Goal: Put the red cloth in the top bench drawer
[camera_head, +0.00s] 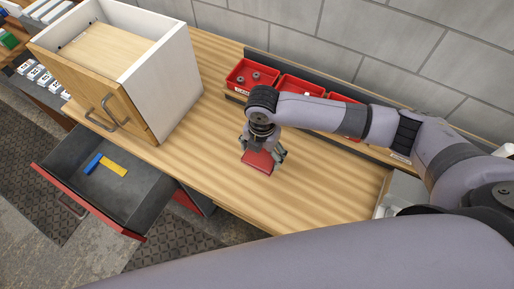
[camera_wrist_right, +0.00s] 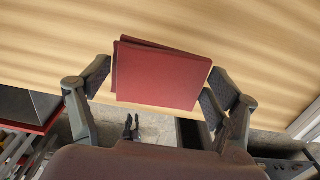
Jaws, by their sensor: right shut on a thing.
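The folded red cloth (camera_head: 259,161) is at the front of the wooden bench in the head view. My right gripper (camera_head: 263,150) is shut on it, with the fingers at its two sides. In the right wrist view the red cloth (camera_wrist_right: 160,75) sits between the two fingers of my right gripper (camera_wrist_right: 158,90). I cannot tell whether the cloth touches the bench. The top bench drawer (camera_head: 135,207) is pulled out at the lower left, with a blue item (camera_head: 92,163) and a yellow item (camera_head: 114,169) inside. My left gripper does not show.
A wooden cabinet with white sides (camera_head: 180,85) stands on the bench at the left, beyond the drawer. Red bins (camera_head: 250,77) line the wall behind my right arm. The bench top (camera_head: 215,150) between cabinet and gripper is clear.

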